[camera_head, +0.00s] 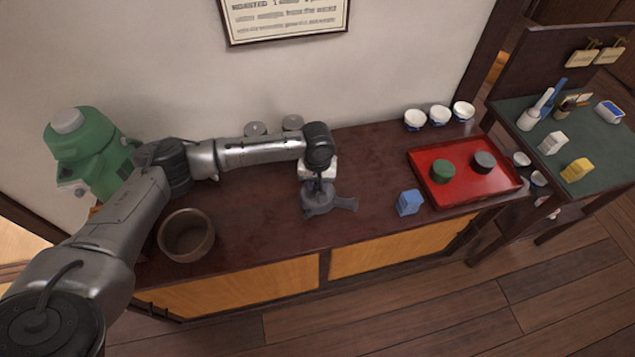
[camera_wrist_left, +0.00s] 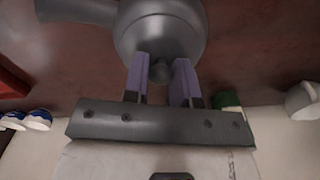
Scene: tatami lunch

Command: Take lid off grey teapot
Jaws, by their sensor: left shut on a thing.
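The grey teapot (camera_head: 319,203) stands on the dark wooden counter, its handle or spout pointing right in the head view. Its rounded top also shows in the left wrist view (camera_wrist_left: 160,32). My left gripper (camera_head: 317,184) is directly above the teapot, pointing down. In the left wrist view its two purple-grey fingers (camera_wrist_left: 162,78) are on either side of the lid's knob (camera_wrist_left: 160,71) and shut on it. The lid looks seated on the pot; any gap under it cannot be made out. My right gripper is in neither view.
A brown bowl (camera_head: 186,235) stands left on the counter (camera_head: 255,220). A blue box (camera_head: 409,202) and a red tray (camera_head: 440,158) with green and dark canisters are to the right. Several white cups (camera_head: 439,115) stand behind. A green machine (camera_head: 85,150) is at far left.

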